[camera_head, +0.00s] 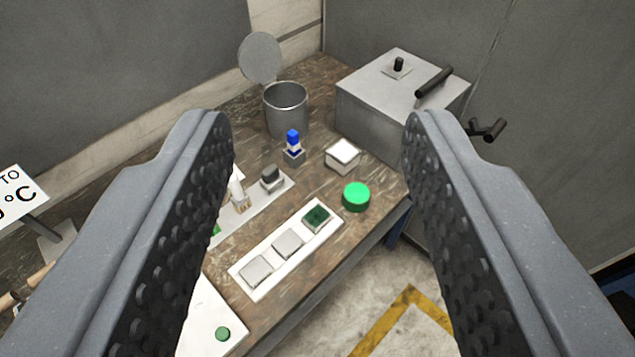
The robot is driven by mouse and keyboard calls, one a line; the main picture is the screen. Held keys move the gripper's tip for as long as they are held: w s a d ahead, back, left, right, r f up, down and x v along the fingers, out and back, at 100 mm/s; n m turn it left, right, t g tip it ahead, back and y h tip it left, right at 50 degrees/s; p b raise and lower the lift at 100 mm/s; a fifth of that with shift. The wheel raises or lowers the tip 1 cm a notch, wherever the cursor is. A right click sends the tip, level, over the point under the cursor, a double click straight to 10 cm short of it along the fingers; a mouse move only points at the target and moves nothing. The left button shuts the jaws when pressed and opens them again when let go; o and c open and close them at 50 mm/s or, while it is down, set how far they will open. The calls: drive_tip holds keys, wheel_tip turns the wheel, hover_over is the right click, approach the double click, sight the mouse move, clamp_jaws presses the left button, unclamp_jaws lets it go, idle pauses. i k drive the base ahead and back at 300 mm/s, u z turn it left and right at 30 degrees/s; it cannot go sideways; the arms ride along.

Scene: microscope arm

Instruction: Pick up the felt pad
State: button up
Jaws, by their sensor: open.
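My gripper (319,118) is open and empty, its two ridged grey fingers wide apart on either side of the view, above the workbench (330,268). Between the fingers, well below them, a white strip (262,262) lies on the bench. It bears two light grey square pieces (257,271) and a dark green square (317,216) at its far end. A small green disc (223,333) is on a white panel at the lower left. I cannot tell for certain which of these is the felt pad. Nothing touches the fingers.
Behind the strip stand a bright green button (356,197), a white-topped block (343,155), a blue-topped piece (293,145), an open metal can (286,109) and a large metal box (395,110). Another white holder (250,212) bears small parts. Floor shows beyond the bench's right edge.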

sight(271, 180)
drive_tip(key=u, duration=0.25)
drive_tip(key=k, duration=0.6)
drive_tip(key=z, duration=0.1)
drive_tip(key=i, duration=1.65)
drive_tip(key=u, duration=0.7)
